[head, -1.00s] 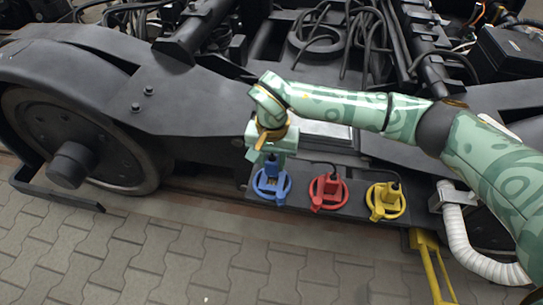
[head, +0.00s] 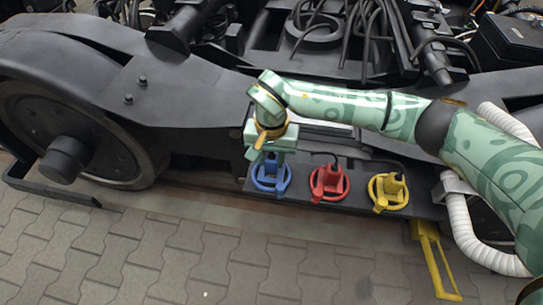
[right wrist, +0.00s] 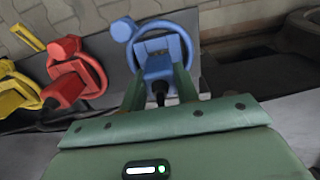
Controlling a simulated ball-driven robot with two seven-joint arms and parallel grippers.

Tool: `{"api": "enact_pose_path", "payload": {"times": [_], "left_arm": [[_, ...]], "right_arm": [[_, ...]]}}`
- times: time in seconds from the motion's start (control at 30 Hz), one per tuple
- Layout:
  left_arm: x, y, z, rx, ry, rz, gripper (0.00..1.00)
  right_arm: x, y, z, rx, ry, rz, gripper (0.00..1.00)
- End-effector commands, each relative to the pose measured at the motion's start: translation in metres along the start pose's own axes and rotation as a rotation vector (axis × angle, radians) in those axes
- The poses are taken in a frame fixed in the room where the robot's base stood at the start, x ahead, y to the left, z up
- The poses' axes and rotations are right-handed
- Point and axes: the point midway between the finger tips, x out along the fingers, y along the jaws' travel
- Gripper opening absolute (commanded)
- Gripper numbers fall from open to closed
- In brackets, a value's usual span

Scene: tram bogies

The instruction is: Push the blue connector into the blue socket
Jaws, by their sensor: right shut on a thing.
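The blue socket, with its round ring (head: 287,184), is at the left end of a row of sockets on the dark bogie ledge. The blue connector (head: 271,172) is upright at the socket, mostly hidden by my right gripper (head: 270,158). The right gripper comes down from above and is shut on the connector. In the right wrist view, the two green fingers (right wrist: 161,80) stand on either side of the blue connector (right wrist: 158,64), inside the blue socket's ring (right wrist: 186,30). I cannot tell how deep the connector sits. My left gripper is out of view.
A red socket (head: 343,186) and a yellow socket (head: 402,197) with connectors stand to the right on the same ledge. A wheel (head: 110,145) is at the left. Cables (head: 365,35) lie behind. The paving (head: 190,255) in front is clear.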

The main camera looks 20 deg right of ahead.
Motion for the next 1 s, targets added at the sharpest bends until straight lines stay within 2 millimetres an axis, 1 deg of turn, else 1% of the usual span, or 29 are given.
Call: {"api": "enact_pose_path", "payload": {"times": [0.23,0.5,1.0], "left_arm": [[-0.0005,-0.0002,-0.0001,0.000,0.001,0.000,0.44],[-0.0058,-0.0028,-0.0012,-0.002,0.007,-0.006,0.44],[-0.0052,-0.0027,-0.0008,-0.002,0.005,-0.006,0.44]], "right_arm": [[-0.0006,-0.0001,-0.0001,0.000,0.000,0.000,0.10],[-0.0020,-0.0003,0.0008,0.001,0.002,-0.001,0.10],[-0.0001,-0.0003,0.0012,0.000,0.000,0.000,0.10]]}}
